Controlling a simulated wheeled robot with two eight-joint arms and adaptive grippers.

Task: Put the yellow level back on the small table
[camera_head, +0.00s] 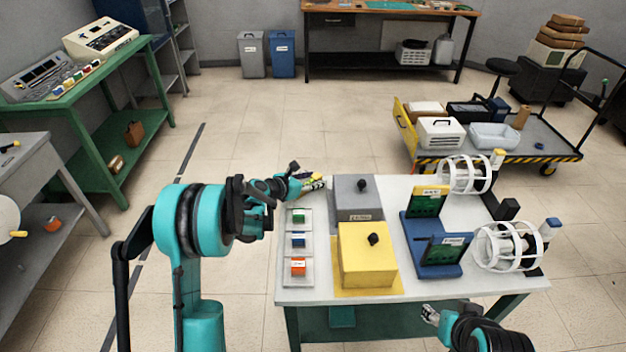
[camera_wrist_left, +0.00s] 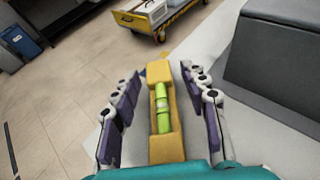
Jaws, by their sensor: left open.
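The yellow level (camera_wrist_left: 159,149), a yellow block with a green vial (camera_wrist_left: 162,110), lies lengthwise between the fingers of my left gripper (camera_wrist_left: 158,82) in the left wrist view. The fingers stand apart on both sides of it, with gaps visible. In the head view my left gripper (camera_head: 314,184) is at the far left corner of the white-topped table (camera_head: 425,289), and only a small yellow part shows there. I cannot tell whether the level touches the tabletop. My right gripper (camera_head: 430,313) is low, near the table's front edge; its fingers are too small to judge.
The table holds a grey box (camera_head: 357,206), a yellow box (camera_head: 366,262), a tray with coloured blocks (camera_head: 298,246), a blue stand (camera_head: 436,259) and white cage coils (camera_head: 508,246). A green bench (camera_head: 130,62) and a grey table (camera_head: 38,160) stand left. A loaded cart (camera_head: 478,150) stands behind.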

